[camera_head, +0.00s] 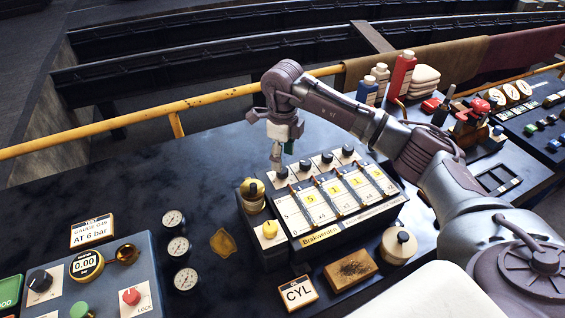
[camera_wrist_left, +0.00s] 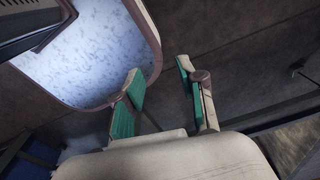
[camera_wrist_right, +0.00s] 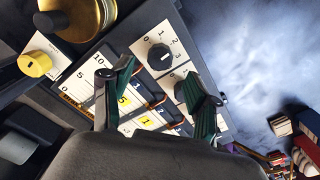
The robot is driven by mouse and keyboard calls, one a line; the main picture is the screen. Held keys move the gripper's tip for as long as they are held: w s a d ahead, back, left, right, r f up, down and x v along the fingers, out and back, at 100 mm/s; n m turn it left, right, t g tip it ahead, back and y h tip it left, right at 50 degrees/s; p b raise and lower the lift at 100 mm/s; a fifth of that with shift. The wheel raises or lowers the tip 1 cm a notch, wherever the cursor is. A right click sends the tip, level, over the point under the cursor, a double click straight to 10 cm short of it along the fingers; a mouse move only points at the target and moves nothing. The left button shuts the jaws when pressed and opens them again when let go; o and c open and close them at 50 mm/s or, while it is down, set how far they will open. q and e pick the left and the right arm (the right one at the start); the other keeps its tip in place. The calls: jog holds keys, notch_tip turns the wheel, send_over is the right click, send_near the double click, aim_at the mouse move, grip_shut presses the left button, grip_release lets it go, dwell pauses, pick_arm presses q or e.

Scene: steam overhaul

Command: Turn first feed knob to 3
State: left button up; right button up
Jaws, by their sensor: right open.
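The feed panel (camera_head: 322,236) has a row of black knobs along its back edge, over columns of numbered yellow and white windows. The first feed knob (camera_head: 282,173) is at the left end. My right gripper (camera_head: 277,155) is just above and behind it, pointing down. In the right wrist view the first knob (camera_wrist_right: 160,57) sits on a white plate with digits, ahead of and between the open fingers (camera_wrist_right: 160,74). They appear apart from it. Its exact setting is too small to tell. My left gripper (camera_wrist_left: 162,90) is open and empty, away from the panel.
A brass cylinder (camera_head: 253,205) and yellow knob (camera_head: 270,229) stand left of the panel. A CYL sign (camera_head: 298,292), wooden block (camera_head: 350,269) and round tin (camera_head: 398,246) lie in front. Gauges (camera_head: 178,247) are further left. A yellow rail (camera_head: 215,97) runs behind.

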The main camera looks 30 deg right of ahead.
aim_at(282, 173)
notch_tip(282, 173, down, 4)
jog(key=shift+r+p, duration=0.15)
jog(key=shift+p, duration=0.25)
jog(key=shift+f, duration=0.4)
grip_shut()
pick_arm(q)
jog(key=shift+w+d+r, duration=0.1)
jog(key=shift+w+r, duration=0.6)
jog(key=shift+w, duration=0.05)
jog(key=shift+f, duration=0.2)
pick_arm(e)
jog(key=shift+m, duration=0.5)
jog(key=m+b, duration=0.1)
jog(key=m, duration=0.2)
jog(key=shift+m+b, duration=0.4)
pick_arm(q)
jog(key=shift+w+f+b, duration=0.1)
jog(key=shift+f+b, duration=0.45)
jog(key=shift+f, duration=0.7)
pick_arm(e)
jog(key=shift+m, duration=2.3)
